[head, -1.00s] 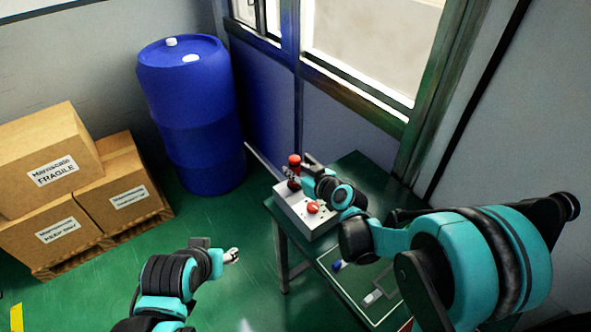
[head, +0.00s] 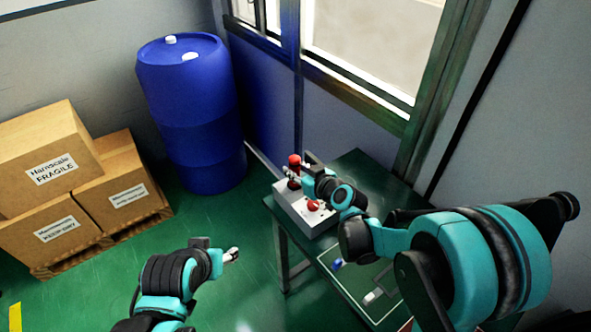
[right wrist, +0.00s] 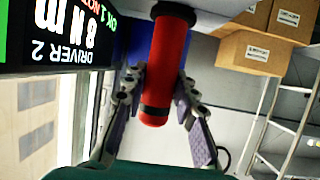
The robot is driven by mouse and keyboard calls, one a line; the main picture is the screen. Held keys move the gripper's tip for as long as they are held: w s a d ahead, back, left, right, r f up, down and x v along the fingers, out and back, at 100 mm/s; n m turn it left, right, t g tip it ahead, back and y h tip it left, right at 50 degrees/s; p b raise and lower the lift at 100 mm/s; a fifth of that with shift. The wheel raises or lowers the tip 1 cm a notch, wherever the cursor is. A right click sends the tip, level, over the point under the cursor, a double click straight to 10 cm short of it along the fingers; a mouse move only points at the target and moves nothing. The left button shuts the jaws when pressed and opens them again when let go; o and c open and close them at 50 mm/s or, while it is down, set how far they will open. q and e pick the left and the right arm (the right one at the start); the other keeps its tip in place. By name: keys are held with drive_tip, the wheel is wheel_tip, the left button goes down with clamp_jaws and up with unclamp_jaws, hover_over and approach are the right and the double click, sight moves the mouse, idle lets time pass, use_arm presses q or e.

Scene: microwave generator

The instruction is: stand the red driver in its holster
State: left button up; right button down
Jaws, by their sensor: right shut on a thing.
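The red driver (head: 294,161) stands about upright at the left end of a grey box (head: 298,212) on the table. My right gripper (head: 296,177) is shut on the driver. In the right wrist view the red driver (right wrist: 168,65) lies between the two fingers of my right gripper (right wrist: 160,88). The driver's lower end and the holster are not clear to see. My left gripper (head: 232,256) is over the floor, left of the table and away from the driver. Its fingers are too small to read.
A red knob (head: 313,205) sits on the grey box beside my right gripper. A blue item (head: 336,265) and a white item (head: 373,296) lie on the table's front part. A dark display (right wrist: 50,38) reads "DRIVER 2". A blue barrel (head: 195,120) and cartons (head: 110,205) stand left.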

drive_tip(key=shift+f, duration=0.2)
drive_tip(key=c, duration=1.1)
unclamp_jaws()
drive_tip(key=v, duration=1.2)
drive_tip(key=s+d+f+m+g+h, duration=0.1)
drive_tip(key=s+d+m+h, duration=0.1)
drive_tip(key=s+d, duration=0.2)
drive_tip(key=s+d+f+m+g+h, duration=0.1)
drive_tip(key=s+d+m+g+h, duration=0.1)
drive_tip(key=s, duration=0.6)
drive_tip(key=s+d+f+m+g+h, duration=0.1)
drive_tip(key=s+d+m+h, duration=0.1)
drive_tip(key=s+d, duration=0.3)
drive_tip(key=shift+s+d+f+h, duration=0.2)
drive_tip(key=shift+s+d+h, duration=0.15)
drive_tip(key=shift+s+h, duration=0.35)
